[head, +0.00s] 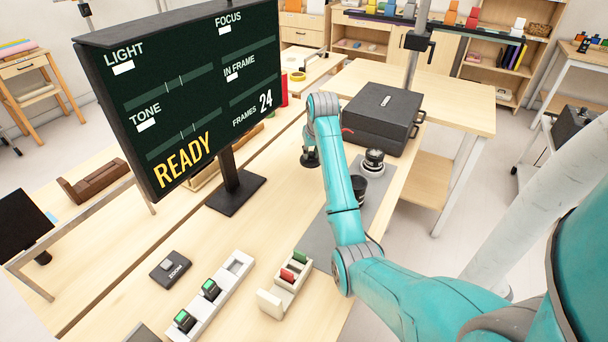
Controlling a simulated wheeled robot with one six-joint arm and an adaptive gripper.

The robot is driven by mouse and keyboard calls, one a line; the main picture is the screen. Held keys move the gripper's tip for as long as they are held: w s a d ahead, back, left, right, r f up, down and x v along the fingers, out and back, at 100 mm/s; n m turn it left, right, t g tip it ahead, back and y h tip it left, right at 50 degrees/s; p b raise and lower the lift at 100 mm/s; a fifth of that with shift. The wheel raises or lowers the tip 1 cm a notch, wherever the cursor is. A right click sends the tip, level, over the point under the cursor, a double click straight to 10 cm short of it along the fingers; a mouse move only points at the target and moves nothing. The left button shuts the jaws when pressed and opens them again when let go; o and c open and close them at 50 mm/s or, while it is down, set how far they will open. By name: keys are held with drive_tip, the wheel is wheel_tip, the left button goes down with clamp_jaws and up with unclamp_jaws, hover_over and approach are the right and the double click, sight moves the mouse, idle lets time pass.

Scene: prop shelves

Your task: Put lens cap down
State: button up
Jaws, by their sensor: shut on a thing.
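My gripper (311,157) hangs from the teal arm and points down over the wooden bench, left of the grey mat. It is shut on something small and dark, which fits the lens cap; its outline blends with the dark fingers. I cannot tell whether it touches the bench top. A dark lens with a pale ring (373,160) stands upright on the mat, right of my gripper. A second dark cylinder (359,186) stands nearer, partly hidden behind my arm.
A dark hard case (382,118) lies behind the lenses. A large screen reading READY (190,90) stands on a black base (236,194) to the left.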

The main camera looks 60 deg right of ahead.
sight(310, 177)
wheel_tip(310, 177, down, 8)
drive_tip(key=shift+f, duration=0.2)
drive_tip(key=shift+f, duration=0.1)
idle(0.3)
drive_tip(key=o, duration=0.8)
drive_tip(key=shift+o, duration=0.2)
drive_tip(key=v, duration=1.1)
drive_tip(key=shift+s+r, duration=0.1)
drive_tip(key=shift+r, duration=0.2)
drive_tip(key=shift+s+r, duration=0.1)
drive_tip(key=shift+r, duration=0.15)
drive_tip(key=shift+a, duration=0.15)
